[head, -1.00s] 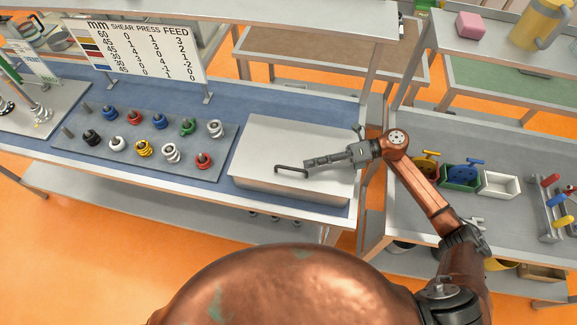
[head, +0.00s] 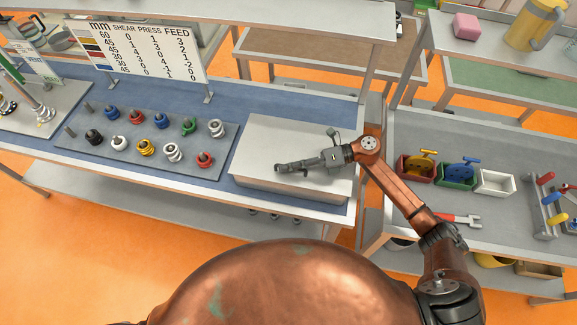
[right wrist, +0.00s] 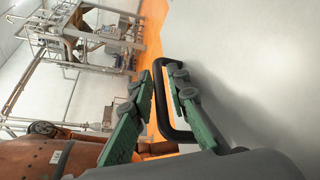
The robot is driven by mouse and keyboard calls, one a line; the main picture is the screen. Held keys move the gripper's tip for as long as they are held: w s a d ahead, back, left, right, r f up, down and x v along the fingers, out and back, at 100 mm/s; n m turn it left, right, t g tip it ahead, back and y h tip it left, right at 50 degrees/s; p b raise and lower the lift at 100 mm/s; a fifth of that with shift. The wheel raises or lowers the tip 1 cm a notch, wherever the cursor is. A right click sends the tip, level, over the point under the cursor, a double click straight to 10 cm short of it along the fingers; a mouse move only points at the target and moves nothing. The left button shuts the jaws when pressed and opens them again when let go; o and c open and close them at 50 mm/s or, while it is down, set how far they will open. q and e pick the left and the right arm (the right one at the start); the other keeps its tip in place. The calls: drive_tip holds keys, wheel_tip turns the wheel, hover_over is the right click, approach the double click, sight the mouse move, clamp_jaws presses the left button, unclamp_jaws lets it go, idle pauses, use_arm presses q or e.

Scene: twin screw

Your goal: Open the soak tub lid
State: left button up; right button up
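The soak tub (head: 285,195) is a pale grey box on the right end of the blue bench, its flat lid (head: 285,135) lying shut. My right gripper (head: 281,168) reaches over the front of the lid from the right and covers the handle in the head view. In the right wrist view, the dark bar handle (right wrist: 162,112) stands off the pale lid (right wrist: 245,60). The green fingers of my right gripper (right wrist: 161,72) are apart, one on each side of the bar; I cannot tell whether they touch it. My left gripper is not in view.
A grey board (head: 80,148) with several coloured collars lies left of the tub. A number sign (head: 140,45) stands behind it. Right of a gap, another bench holds red, green and white bins (head: 495,183) and a red-handled tool (head: 460,219).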

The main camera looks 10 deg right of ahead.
clamp_jaws()
drive_tip(key=shift+r, duration=0.15)
idle(0.4)
